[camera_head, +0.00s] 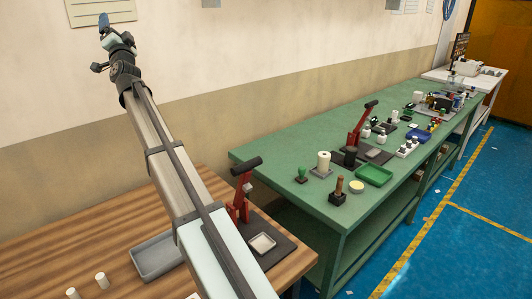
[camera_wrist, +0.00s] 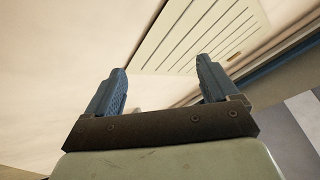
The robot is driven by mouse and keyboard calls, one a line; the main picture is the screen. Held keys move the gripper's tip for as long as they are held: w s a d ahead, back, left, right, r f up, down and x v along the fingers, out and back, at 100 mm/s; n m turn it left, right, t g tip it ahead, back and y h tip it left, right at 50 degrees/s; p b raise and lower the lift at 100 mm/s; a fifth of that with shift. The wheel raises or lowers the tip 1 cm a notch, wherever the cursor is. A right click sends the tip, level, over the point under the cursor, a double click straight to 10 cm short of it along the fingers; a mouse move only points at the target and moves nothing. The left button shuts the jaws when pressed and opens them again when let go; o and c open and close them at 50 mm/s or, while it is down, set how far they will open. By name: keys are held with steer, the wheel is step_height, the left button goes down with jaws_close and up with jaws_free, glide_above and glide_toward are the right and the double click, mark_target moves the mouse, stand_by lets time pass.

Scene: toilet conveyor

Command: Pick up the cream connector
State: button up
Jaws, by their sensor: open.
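My gripper (camera_wrist: 160,72) is open and empty in the wrist view, its two blue fingers wide apart. In the head view my gripper (camera_head: 103,20) is raised high at the upper left, against the wall and far above the tables. Two small cream cylinders, one of them a cream piece (camera_head: 101,280) and the other a cream piece (camera_head: 73,293), stand on the wooden table at the lower left. They may be connectors; I cannot tell for certain which thing is the cream connector. My gripper is far from both.
The wooden table (camera_head: 50,262) bears a grey tray (camera_head: 157,256) and a red press (camera_head: 240,195) on a dark base with a white dish (camera_head: 262,243). A green bench (camera_head: 285,165) with stamps, jars and a green tray (camera_head: 374,175) runs right. My arm hides part of the wooden table.

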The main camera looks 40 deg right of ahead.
steer(key=s+d+m+g+h, duration=0.15)
steer(key=s+d, duration=0.25)
steer(key=d, duration=0.7)
steer(key=s+d+m+g+h, duration=0.1)
steer(key=s+d+m+h, duration=0.25)
steer(key=d, duration=0.75)
steer(key=s+d+m+g+h, duration=0.15)
steer(key=s+d, duration=0.35)
steer(key=d, duration=0.6)
steer(key=s+d+f+n+g+y, duration=0.1)
steer(key=d+f+n+g+y, duration=0.3)
steer(key=d+f, duration=0.6)
steer(key=n+g+y, duration=0.2)
steer(key=g+y, duration=0.2)
steer(key=g, duration=1)
glide_toward(325, 156)
steer(key=x, duration=0.7)
steer(key=shift+w+x, duration=0.1)
steer(key=shift+x, duration=1.5)
steer(key=shift+w+x, duration=0.15)
steer(key=shift+x, duration=1.4)
